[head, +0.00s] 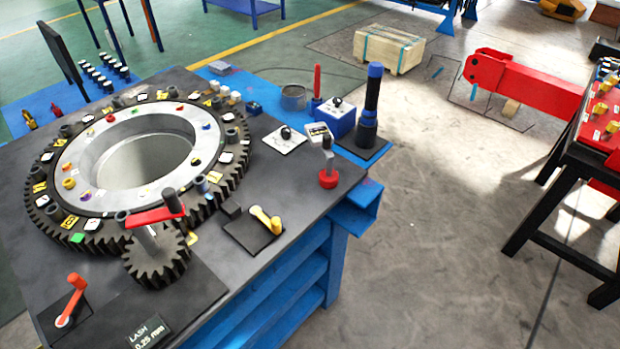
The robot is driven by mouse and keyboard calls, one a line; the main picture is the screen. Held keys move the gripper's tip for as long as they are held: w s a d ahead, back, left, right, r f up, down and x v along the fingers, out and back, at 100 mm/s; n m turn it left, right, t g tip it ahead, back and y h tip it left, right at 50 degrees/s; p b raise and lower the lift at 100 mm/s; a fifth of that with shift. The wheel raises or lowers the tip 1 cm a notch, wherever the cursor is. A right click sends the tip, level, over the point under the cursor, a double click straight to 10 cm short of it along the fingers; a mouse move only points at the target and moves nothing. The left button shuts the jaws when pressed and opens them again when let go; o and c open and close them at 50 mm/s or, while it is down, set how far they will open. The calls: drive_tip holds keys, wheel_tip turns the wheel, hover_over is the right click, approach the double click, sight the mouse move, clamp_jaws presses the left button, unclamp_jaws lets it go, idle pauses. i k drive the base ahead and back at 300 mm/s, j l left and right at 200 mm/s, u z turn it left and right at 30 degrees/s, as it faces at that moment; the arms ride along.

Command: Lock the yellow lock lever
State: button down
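The yellow lock lever (264,219) is on a dark square plate (243,236) on the workbench, at the picture's centre left in the head view. Its bar runs from a pale rounded end at the upper left to a yellow upright knob at the lower right. A small dark block (231,210) stands at the plate's upper left. I cannot tell from this view whether the lever is locked. My gripper does not show in the head view.
Left of the lever are a pinion gear (158,262) with a red crank (155,215) and a large ring gear (75,232). A red-based joystick (328,176) stands to its right. An orange-red lever (75,295) is at the front left. Open floor (430,240) lies right of the bench.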

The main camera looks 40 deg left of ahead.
sight(274, 223)
drive_tip(key=i+u, duration=0.15)
drive_tip(key=i, duration=0.7)
drive_tip(key=i+l+u, duration=0.2)
drive_tip(key=i, duration=0.7)
drive_tip(key=i+j+u, duration=0.2)
drive_tip(key=i+u, duration=0.2)
drive_tip(key=i, duration=0.15)
drive_tip(key=i+u, duration=0.35)
drive_tip(key=i, duration=0.25)
drive_tip(key=i+l+u, duration=0.15)
drive_tip(key=i+u, duration=0.25)
drive_tip(key=i, duration=0.35)
drive_tip(key=z, duration=5.3)
